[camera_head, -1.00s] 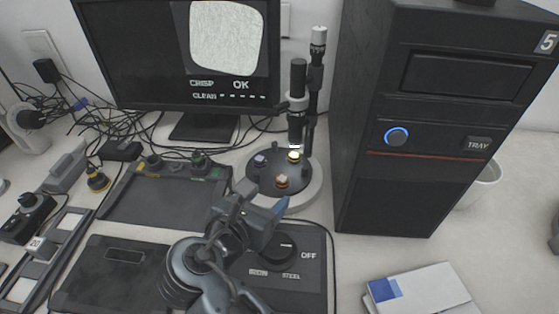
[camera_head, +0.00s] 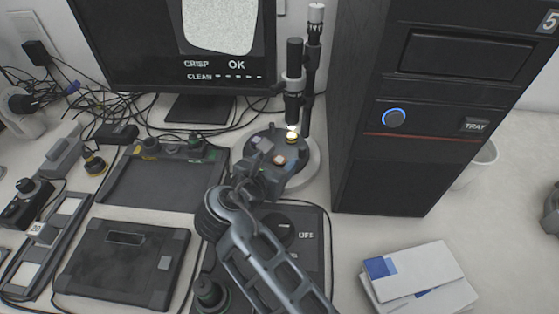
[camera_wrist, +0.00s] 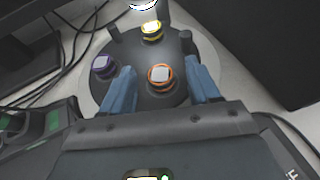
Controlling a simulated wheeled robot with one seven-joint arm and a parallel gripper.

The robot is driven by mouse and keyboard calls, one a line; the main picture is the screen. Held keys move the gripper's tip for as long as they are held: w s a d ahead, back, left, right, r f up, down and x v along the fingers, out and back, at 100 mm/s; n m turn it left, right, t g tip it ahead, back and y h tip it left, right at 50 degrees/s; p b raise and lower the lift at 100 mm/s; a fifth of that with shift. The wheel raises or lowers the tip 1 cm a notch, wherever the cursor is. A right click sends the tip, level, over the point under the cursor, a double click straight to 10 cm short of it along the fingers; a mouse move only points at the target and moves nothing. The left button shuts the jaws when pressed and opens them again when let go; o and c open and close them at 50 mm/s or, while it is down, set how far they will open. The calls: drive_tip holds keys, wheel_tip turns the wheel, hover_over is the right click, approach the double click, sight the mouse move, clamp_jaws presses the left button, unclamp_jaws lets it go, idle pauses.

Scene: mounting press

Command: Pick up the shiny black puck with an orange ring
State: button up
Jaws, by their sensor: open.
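The puck with the orange ring (camera_wrist: 160,76) sits on the round dark turntable under the microscope. My gripper is open and empty. In the head view the puck's top (camera_head: 279,160) shows just beyond my gripper (camera_head: 268,172), which covers the near part of the turntable (camera_wrist: 192,62). A yellow-ringed puck (camera_wrist: 151,30) sits farther back under the light. A purple-ringed puck (camera_wrist: 104,66) sits to the left.
The microscope column (camera_head: 294,85) rises behind the turntable. A dark tray (camera_head: 150,185) with several pucks at its back edge lies to the left. A tall black cabinet (camera_head: 385,175) stands close on the right. A monitor (camera_head: 130,60) stands behind.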

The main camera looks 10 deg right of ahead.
drive_tip(key=c, duration=1.1)
wheel_tip(320, 180, up, 10)
drive_tip(key=shift+a, duration=0.1)
